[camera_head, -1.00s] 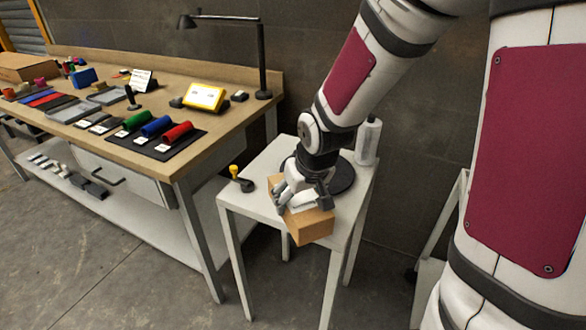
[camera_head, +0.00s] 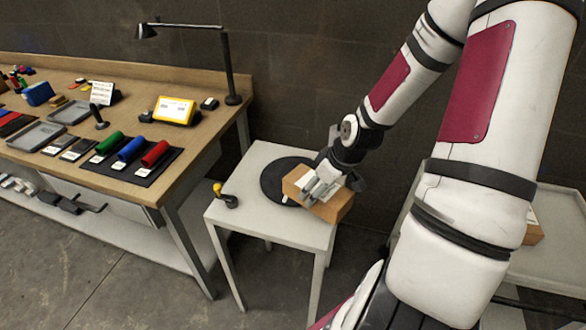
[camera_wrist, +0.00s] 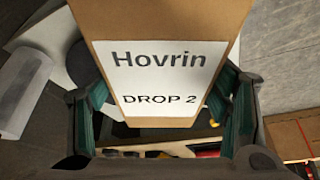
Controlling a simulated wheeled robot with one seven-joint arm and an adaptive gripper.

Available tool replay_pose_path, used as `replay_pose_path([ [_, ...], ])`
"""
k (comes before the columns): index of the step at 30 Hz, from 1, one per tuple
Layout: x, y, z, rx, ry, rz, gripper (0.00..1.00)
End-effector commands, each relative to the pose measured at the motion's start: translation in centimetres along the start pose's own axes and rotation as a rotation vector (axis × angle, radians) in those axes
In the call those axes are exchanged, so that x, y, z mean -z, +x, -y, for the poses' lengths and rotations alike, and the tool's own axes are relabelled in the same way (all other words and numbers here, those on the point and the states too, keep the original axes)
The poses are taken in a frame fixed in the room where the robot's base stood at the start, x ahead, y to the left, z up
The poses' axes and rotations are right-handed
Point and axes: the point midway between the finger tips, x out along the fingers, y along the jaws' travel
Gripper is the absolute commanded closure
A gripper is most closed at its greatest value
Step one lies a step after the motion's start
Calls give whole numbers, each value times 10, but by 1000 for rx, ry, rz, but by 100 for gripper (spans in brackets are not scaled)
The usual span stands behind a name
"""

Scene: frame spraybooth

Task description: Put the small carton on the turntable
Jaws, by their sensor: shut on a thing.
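My gripper (camera_head: 322,188) is shut on the small brown carton (camera_head: 338,209). The carton is tilted in the head view, over the right side of a small white table. It covers the right part of the black round turntable (camera_head: 275,182); I cannot tell its height above the table. In the wrist view the carton (camera_wrist: 165,22) sits between the green-lined fingers, with a white label reading "Hovrin DROP 2" facing the camera. Part of the dark turntable (camera_wrist: 22,75) shows at the left there.
The white table (camera_head: 265,226) also holds a yellow-topped black item (camera_head: 228,198) at its left edge. A white cylinder (camera_wrist: 20,108) shows in the wrist view. A cluttered workbench (camera_head: 190,145) stands left. Another box (camera_head: 533,233) lies on a right-hand table (camera_head: 555,262).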

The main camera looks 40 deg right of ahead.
Motion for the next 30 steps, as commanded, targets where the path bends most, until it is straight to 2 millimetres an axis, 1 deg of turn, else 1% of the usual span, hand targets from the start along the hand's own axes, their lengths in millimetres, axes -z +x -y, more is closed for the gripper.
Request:
replay_pose_path([
  [12,76,42,-42,-2,-3,-4,75],
  [18,109,60,-60,-1,-2,-3,75],
  [21,118,64,-65,-1,-1,-2,75],
  [24,123,66,-68,-1,-1,-1,75],
  [26,122,68,-68,0,0,0,75],
  [30,116,81,-68,1,1,1,75],
])
